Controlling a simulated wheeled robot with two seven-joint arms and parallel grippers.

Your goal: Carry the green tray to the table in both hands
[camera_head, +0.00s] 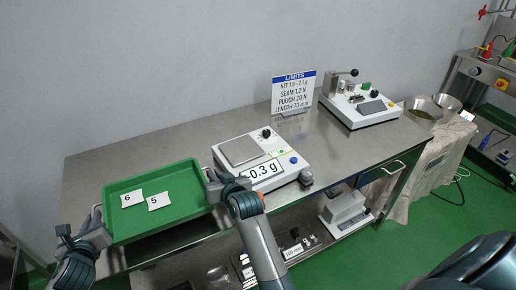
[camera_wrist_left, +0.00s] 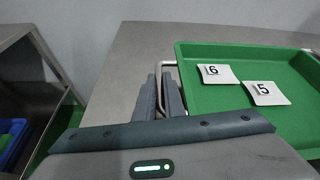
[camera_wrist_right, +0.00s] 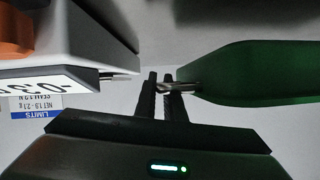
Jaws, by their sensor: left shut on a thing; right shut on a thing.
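The green tray (camera_head: 178,185) is at the left end of the steel table (camera_head: 110,167), with pouches marked 6 (camera_head: 131,199) and 5 (camera_head: 159,202) lying flat in it. My left gripper (camera_head: 94,222) is shut on the tray's left wire handle; the handle also shows between the fingers in the left wrist view (camera_wrist_left: 166,90). My right gripper (camera_head: 218,182) is shut on the tray's right handle, seen in the right wrist view (camera_wrist_right: 176,88). The tray looks level. I cannot tell whether its underside touches the table top.
A scale (camera_head: 245,149) reading -0.3 g stands close to the right of the tray and my right gripper. A limits sign (camera_head: 293,93) and a sealing machine (camera_head: 360,106) stand further right. Steel bowls (camera_head: 420,110) are beyond. A lower shelf holds more equipment (camera_head: 345,210).

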